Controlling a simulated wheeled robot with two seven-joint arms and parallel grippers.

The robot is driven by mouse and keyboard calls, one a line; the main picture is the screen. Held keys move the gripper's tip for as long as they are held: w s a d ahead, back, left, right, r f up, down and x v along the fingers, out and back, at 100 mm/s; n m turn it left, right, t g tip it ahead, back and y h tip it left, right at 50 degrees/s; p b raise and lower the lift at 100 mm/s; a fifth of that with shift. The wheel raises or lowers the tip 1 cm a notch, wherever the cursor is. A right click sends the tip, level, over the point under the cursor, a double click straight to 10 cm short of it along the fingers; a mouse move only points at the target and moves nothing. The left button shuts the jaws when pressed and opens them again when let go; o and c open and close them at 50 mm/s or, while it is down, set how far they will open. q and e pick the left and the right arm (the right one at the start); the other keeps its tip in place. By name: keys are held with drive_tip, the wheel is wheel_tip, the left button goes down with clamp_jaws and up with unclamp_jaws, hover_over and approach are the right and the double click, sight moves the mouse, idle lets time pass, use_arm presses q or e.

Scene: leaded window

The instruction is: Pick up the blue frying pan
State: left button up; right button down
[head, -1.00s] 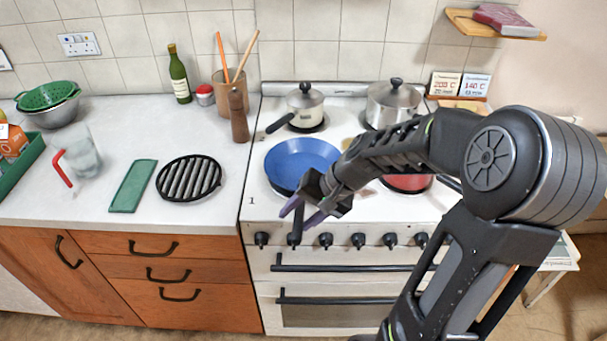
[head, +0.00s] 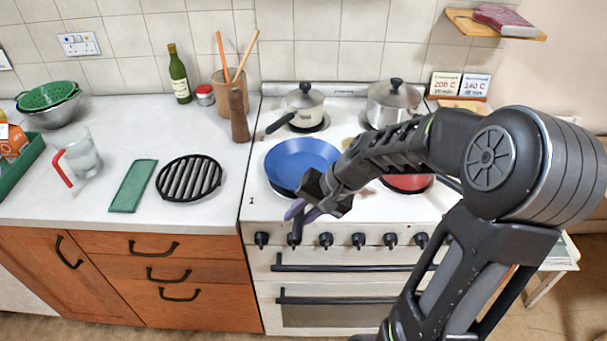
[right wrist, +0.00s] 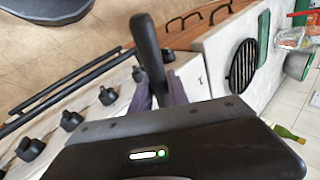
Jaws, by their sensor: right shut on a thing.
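The blue frying pan (head: 298,158) sits on the front left hob of the white stove, with its dark handle pointing over the stove's front edge. My right gripper (head: 301,212) is over that edge, its purple fingers closed around the handle. In the right wrist view the black handle (right wrist: 148,48) stands between the two purple fingers. The pan's bowl is not visible there, and my gripper hides part of the handle in the head view. My left gripper is not in view.
A red pan (head: 408,183) is on the front right hob, partly behind my right arm. A small saucepan (head: 305,103) and a steel pot (head: 393,101) stand at the back. A black trivet (head: 188,178) and green mat (head: 133,186) lie on the counter left.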

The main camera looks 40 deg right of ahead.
drive_tip(key=shift+w+r, duration=0.1)
drive_tip(key=shift+r, duration=0.05)
idle(0.8)
drive_tip(key=shift+r, duration=0.2)
wheel_tip(320, 180, up, 10)
drive_tip(key=shift+f, duration=0.25)
idle(0.4)
drive_tip(key=c, duration=1.9)
unclamp_jaws()
clamp_jaws()
